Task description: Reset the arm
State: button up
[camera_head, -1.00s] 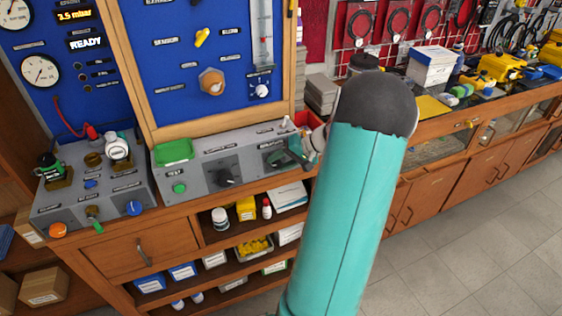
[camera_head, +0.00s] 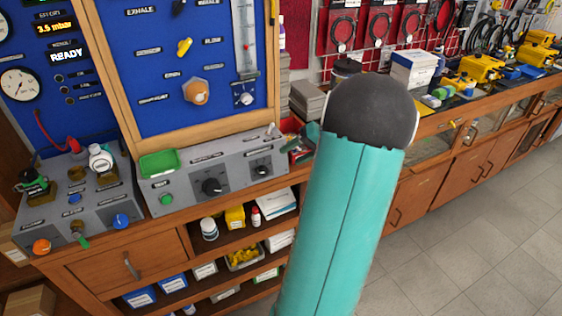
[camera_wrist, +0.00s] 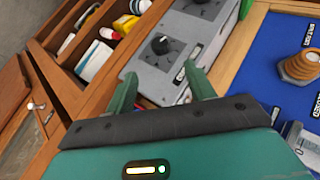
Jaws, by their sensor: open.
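My arm (camera_head: 345,215), a teal link with a dark rounded cap, rises through the middle of the head view. My gripper shows in the wrist view (camera_wrist: 160,86) with its two green fingers apart and nothing between them. In the head view it is mostly hidden behind my arm, with a green part showing near the right end of the grey control box (camera_head: 225,178). In the wrist view the grey control box (camera_wrist: 178,62) with its black knob (camera_wrist: 161,45) lies beyond the fingers. I cannot tell any contact.
A blue panel (camera_head: 150,75) in a wooden frame stands behind the control box. A second grey box (camera_head: 85,205) with valves sits left. Shelves (camera_head: 225,262) below hold bottles and boxes. A wooden counter (camera_head: 460,125) with tools runs right. The tiled floor (camera_head: 480,240) is clear.

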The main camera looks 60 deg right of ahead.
jog(key=v, duration=0.2)
jog(key=shift+s+d+r, duration=0.1)
jog(key=shift+s+r, duration=0.15)
dwell(0.4)
jog(key=w+a+r+n+g, duration=0.2)
jog(key=w+a, duration=0.1)
jog(key=a, duration=0.5)
jog(key=w+a+r+n+g+h, duration=0.15)
jog(key=w+a, duration=0.25)
jog(key=a, duration=0.5)
jog(key=w+a+r+n+g+y, duration=0.1)
jog(key=w+a+r+g, duration=0.15)
jog(key=a, duration=0.55)
jog(key=s+a+r+n+t+h, duration=0.1)
jog(key=s+a+n, duration=0.1)
jog(key=a, duration=0.9)
jog(key=s+a+r+n+t+h, duration=0.1)
jog(key=s+a, duration=0.4)
jog(key=a, duration=0.6)
jog(key=n+h, duration=0.1)
jog(key=n, duration=0.1)
jog(key=shift+s+n, duration=0.25)
jog(key=shift+n, duration=0.1)
